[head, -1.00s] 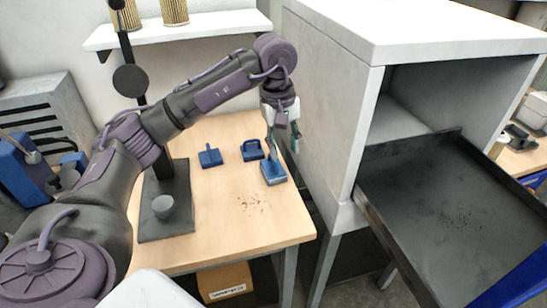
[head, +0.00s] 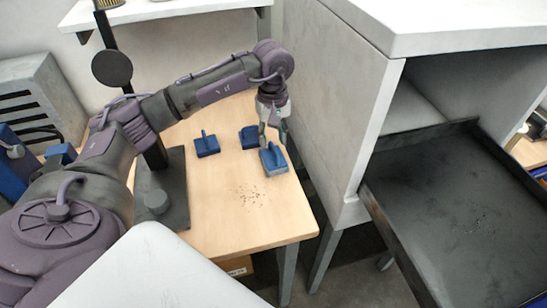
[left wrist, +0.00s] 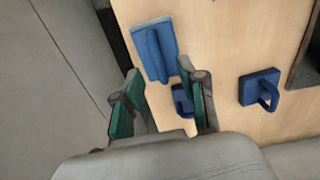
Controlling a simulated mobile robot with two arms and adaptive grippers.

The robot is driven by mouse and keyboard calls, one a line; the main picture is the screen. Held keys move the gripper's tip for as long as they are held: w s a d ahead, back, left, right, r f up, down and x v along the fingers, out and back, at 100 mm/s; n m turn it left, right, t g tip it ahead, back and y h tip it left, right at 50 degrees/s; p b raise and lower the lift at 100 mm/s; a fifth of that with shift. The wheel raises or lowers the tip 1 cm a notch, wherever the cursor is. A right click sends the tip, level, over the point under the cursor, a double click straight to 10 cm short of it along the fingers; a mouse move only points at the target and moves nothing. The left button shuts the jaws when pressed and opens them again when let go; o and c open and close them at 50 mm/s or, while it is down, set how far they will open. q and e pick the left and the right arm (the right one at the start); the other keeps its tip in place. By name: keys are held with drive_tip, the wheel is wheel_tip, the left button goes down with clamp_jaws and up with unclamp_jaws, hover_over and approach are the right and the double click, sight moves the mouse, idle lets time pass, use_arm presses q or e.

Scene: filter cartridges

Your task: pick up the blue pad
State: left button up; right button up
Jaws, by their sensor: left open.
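Several similar blue tools with handles would fit the name; I see three on the wooden table. The nearest is a rectangular blue pad (head: 275,163) with a bar handle, at the table's right side; it also shows in the left wrist view (left wrist: 156,50). A second blue piece (head: 249,138) with a loop handle stands behind it, partly hidden by my finger in the left wrist view (left wrist: 181,101). A third blue piece (head: 207,147) lies to the left. My left gripper (head: 273,137) is open and empty, just above and behind the nearest pad. My right gripper is not in view.
A grey cabinet (head: 340,100) stands close to the right of my left gripper. A dark tray (head: 450,220) sticks out from it. A dark stand base (head: 172,210) is on the table's left. Dark specks (head: 250,196) lie on the clear front part.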

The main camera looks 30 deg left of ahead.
sight(274, 147)
use_arm(q)
wheel_tip(274, 147, down, 4)
drive_tip(key=shift+d+r+p, duration=0.1)
drive_tip(key=shift+p, duration=0.45)
drive_tip(key=shift+f, duration=0.4)
clamp_jaws()
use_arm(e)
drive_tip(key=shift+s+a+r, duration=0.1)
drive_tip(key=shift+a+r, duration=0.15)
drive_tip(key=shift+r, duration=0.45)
